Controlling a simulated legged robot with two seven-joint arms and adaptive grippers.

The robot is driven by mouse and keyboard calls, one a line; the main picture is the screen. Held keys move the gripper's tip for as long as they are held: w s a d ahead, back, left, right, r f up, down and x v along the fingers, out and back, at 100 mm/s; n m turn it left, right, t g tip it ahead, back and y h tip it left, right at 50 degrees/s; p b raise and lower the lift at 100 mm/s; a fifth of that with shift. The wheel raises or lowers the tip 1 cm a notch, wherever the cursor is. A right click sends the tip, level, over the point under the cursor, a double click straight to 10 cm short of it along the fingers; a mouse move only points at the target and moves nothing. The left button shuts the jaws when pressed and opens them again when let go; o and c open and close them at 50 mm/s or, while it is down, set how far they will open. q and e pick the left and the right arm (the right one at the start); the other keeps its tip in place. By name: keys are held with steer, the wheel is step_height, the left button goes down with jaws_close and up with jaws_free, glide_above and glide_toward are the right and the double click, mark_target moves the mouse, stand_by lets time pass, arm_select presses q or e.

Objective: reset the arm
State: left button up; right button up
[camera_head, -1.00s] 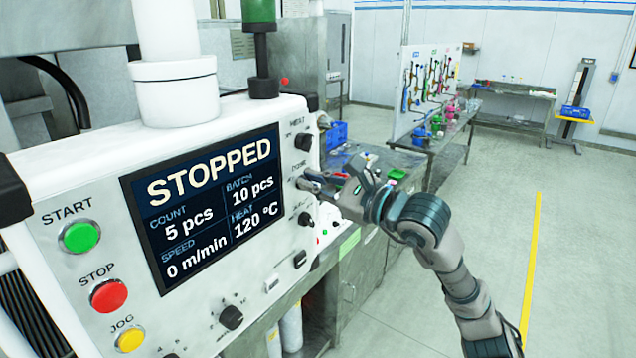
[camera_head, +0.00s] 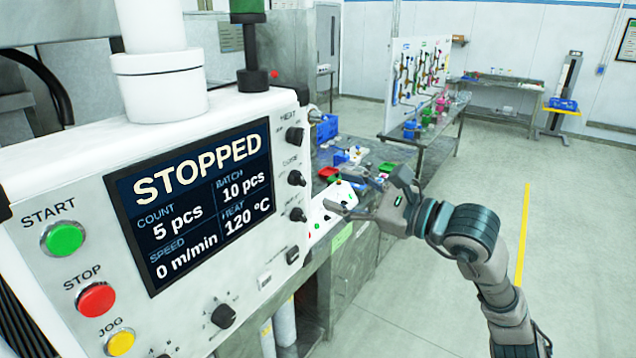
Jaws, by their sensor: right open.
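My right gripper (camera_head: 345,192) is open and empty, in front of the workbench and to the right of the control panel. My right arm (camera_head: 470,235) comes in from the lower right. The white control panel (camera_head: 190,312) fills the left side, and its screen (camera_head: 197,205) reads STOPPED, 5 pcs, 10 pcs, 0 m/min and 120 °C. Several black knobs, among them the dose knob (camera_head: 296,178), sit on its right edge, apart from the gripper. My left gripper is not in view.
The START (camera_head: 62,238), STOP (camera_head: 96,299) and JOG (camera_head: 120,342) buttons are on the panel's left. A metal workbench (camera_head: 350,270) with a blue bin (camera_head: 325,128) and small items stands behind the gripper. A pegboard (camera_head: 420,75) stands farther back. The floor at right is clear.

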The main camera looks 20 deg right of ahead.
steer(key=shift+v, duration=1.15)
steer(key=shift+s+a, duration=0.1)
steer(key=shift+a, duration=0.05)
